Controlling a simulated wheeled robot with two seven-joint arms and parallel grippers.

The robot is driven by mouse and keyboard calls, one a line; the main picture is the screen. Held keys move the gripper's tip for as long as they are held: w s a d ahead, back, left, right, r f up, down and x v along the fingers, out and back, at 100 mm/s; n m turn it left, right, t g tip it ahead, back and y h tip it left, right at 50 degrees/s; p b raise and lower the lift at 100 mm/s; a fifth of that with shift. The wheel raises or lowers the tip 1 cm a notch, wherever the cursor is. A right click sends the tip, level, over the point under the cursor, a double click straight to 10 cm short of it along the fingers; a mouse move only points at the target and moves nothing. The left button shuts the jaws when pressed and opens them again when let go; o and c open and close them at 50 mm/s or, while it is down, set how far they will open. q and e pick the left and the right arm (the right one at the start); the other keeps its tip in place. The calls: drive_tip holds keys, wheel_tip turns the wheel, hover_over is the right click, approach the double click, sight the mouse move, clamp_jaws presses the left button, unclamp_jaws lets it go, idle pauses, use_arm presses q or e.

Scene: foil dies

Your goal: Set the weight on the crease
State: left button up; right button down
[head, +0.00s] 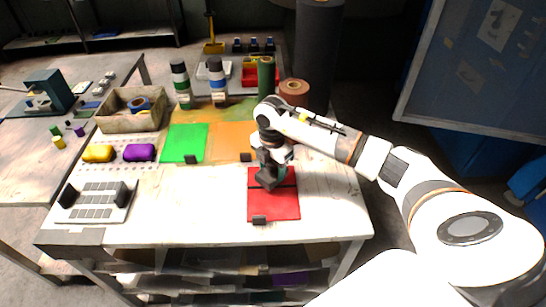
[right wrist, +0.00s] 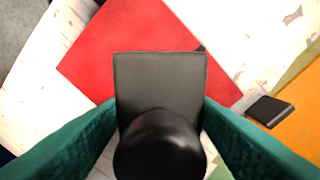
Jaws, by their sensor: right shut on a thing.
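A red sheet (head: 285,207) lies flat near the front of the white table, and a dark line runs across it beside the gripper, perhaps the crease. My right gripper (head: 270,165) is over the back half of the red sheet, shut on a black weight (head: 266,181). In the right wrist view the weight (right wrist: 160,80) is a square block with a round knob, between two teal fingers, above the red sheet (right wrist: 90,60). I cannot tell whether it touches the sheet. It hides the sheet beneath it. My left gripper is not in view.
A small black block (head: 259,220) sits at the red sheet's front edge. Green (head: 180,140) and orange (head: 232,135) sheets lie behind. A pale tray (head: 97,200), yellow (head: 98,153) and purple (head: 139,152) pieces and a box (head: 112,122) stand left. Bottles and rolls line the back.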

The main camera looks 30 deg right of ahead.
sight(272, 171)
drive_tip(key=shift+f+p, duration=0.4)
drive_tip(key=shift+f, duration=1)
drive_tip(key=shift+w+f, duration=0.1)
drive_tip(key=shift+f, duration=0.35)
drive_tip(key=shift+f, duration=0.1)
drive_tip(key=c, duration=0.5)
unclamp_jaws()
drive_tip(key=shift+s, duration=0.2)
